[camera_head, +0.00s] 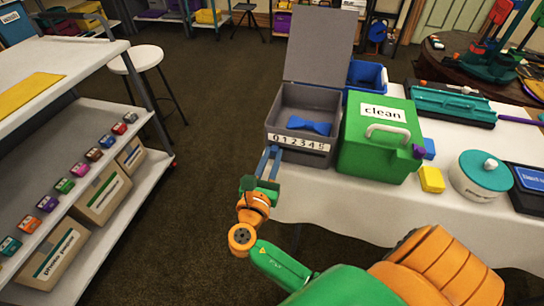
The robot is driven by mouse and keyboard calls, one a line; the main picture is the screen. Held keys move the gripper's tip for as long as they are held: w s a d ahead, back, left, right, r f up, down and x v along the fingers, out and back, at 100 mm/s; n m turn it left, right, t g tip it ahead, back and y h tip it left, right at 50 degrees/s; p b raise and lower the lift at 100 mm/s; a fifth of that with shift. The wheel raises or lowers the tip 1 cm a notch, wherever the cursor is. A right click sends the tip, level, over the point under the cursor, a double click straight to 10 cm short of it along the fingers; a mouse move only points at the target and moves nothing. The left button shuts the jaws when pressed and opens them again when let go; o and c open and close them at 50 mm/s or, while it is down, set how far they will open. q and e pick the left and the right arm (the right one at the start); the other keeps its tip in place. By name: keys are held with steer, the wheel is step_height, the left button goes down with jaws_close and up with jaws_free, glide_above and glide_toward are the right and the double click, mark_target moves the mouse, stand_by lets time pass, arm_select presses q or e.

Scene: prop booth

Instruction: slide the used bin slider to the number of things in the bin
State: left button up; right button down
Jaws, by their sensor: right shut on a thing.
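The grey used bin (299,153) stands on the white table with its lid (318,48) raised. A blue bow-tie-shaped thing (308,126) lies inside; it is the only thing I can make out in there. A white number strip (302,142) marked 0 to 5 runs along the bin's front. My right gripper (269,159) has its blue fingers at the strip's left end, near the 0. It is shut on the slider there, which the fingers mostly hide. My left gripper is not in view.
A green box (368,152) labelled "clean" stands directly right of the bin, with a blue container (367,75) behind. Shelves with boxes (102,192) and a stool (146,58) are left.

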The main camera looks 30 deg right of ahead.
steer(key=shift+f, duration=0.1)
steer(key=s+d+p, duration=0.2)
steer(key=s+p, duration=0.1)
steer(key=shift+d, duration=0.25)
steer(key=shift+s+d, duration=0.2)
steer(key=shift+s, duration=0.05)
steer(key=c, duration=0.8)
jaws_free()
steer(key=shift+a, duration=0.1)
steer(key=shift+o, duration=0.2)
glide_toward(293, 150)
steer(key=shift+s+a+b, duration=0.4)
steer(key=shift+s+a, duration=0.05)
steer(key=shift+s, duration=0.05)
